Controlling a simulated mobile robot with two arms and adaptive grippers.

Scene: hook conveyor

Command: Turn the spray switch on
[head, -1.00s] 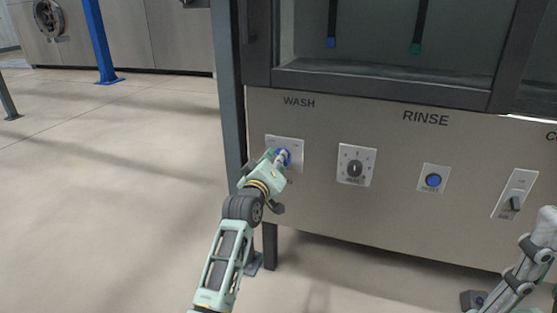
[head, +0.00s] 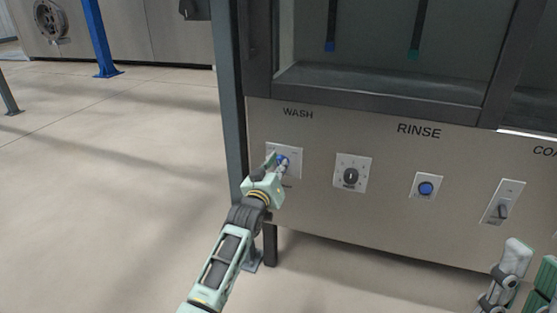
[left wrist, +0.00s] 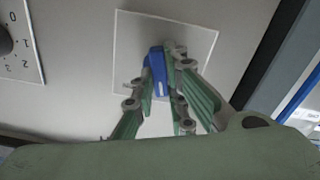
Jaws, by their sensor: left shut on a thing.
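A blue switch handle (head: 284,161) sits on a pale square plate (head: 296,152) under the word WASH. In the left wrist view the blue handle (left wrist: 156,72) stands between the fingers, in front of its plate (left wrist: 133,32). My left gripper (head: 279,166) is shut on this handle. In the left wrist view the gripper (left wrist: 160,85) has a green-padded finger on each side of it. The fingers hide much of the handle and plate, and the plate's lettering is too small to read. My right gripper (head: 533,262) is partly in view at the lower right, fingers apart, touching no panel.
Right of the WASH plate are a dark dial (head: 351,176), a blue round button (head: 426,188) and a lever switch (head: 502,211). A dark post (head: 232,130) stands close left of the panel.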

